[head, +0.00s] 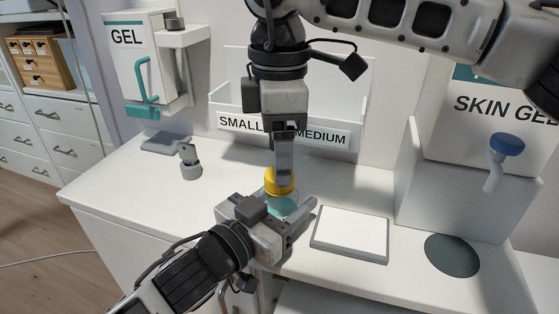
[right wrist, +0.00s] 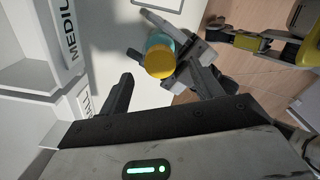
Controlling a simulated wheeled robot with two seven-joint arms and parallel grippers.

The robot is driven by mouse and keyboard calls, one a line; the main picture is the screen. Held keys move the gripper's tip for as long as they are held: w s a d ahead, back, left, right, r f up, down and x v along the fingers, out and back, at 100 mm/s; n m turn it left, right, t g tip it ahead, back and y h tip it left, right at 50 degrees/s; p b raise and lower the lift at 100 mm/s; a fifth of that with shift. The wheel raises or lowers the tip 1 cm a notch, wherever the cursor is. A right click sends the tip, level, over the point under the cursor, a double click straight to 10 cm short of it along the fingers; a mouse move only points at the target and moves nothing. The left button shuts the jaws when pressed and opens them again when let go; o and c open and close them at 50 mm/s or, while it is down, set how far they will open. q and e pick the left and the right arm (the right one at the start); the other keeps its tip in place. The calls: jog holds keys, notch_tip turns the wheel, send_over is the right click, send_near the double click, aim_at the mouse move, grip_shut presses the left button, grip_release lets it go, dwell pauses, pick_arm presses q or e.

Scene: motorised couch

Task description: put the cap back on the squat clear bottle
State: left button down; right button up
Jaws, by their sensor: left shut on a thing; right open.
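The squat clear bottle (head: 284,207) with teal contents is between the fingers of my left gripper (head: 288,212), which is shut on it. Its teal side also shows in the right wrist view (right wrist: 158,42). The yellow cap (head: 279,181) sits at the bottle's top in both views; whether it is fully seated, I cannot tell. My right gripper (head: 284,172) points down from above, close to the cap. In the right wrist view its fingers are spread wide, with the cap (right wrist: 159,61) beyond the gap between them. The bottle's base is hidden in the head view.
A white pad with a grey edge (head: 349,234) lies right of the bottle. A dark round disc (head: 452,255) is further right, below the skin gel dispenser (head: 507,145). A small grey object (head: 190,162) stands left. A labelled bin (head: 232,125) is behind.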

notch_tip(320, 180, up, 9)
jog(key=shift+r, duration=0.15)
pick_arm(q)
jog(key=shift+c, duration=2.3)
grip_release()
jog(key=v, duration=1.6)
pick_arm(e)
jog(key=shift+r, duration=0.15)
